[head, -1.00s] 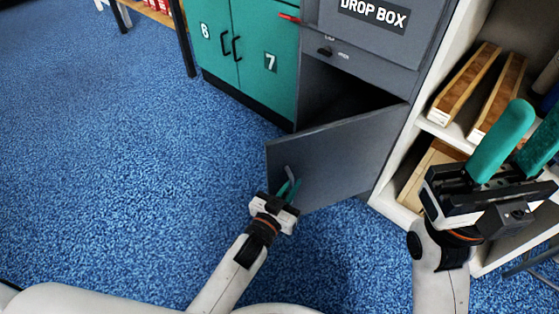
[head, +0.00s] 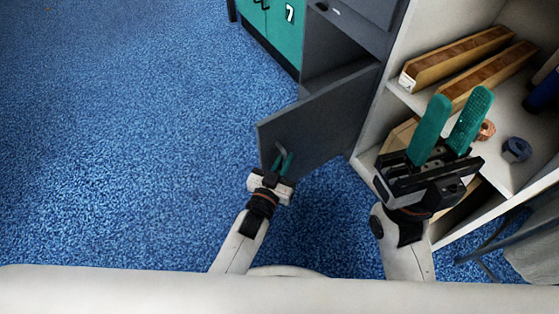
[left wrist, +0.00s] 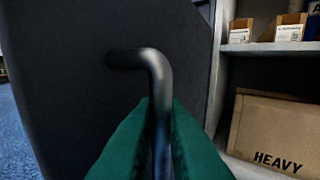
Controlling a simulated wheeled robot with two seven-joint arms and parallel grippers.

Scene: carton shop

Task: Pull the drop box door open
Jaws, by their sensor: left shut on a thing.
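The drop box door (head: 325,115) is a dark grey panel, swung open out of the grey cabinet (head: 335,50) in the head view. Its bent metal handle (head: 279,150) is on the door's outer face near the free edge. My left gripper (head: 284,162) is shut on the handle; in the left wrist view the green fingers (left wrist: 160,140) close on both sides of the handle bar (left wrist: 158,75). My right gripper (head: 448,125) is open and empty, fingers pointing up, in front of the white shelf. The inside of the drop box is mostly hidden behind the door.
A white shelf unit (head: 395,90) stands right of the door, with long wooden-looking boxes (head: 460,55) and rolls (head: 516,149). A carton marked HEAVY (left wrist: 270,130) is on its lower level. Teal lockers (head: 280,30) stand left. Blue carpet (head: 150,120) is clear at left.

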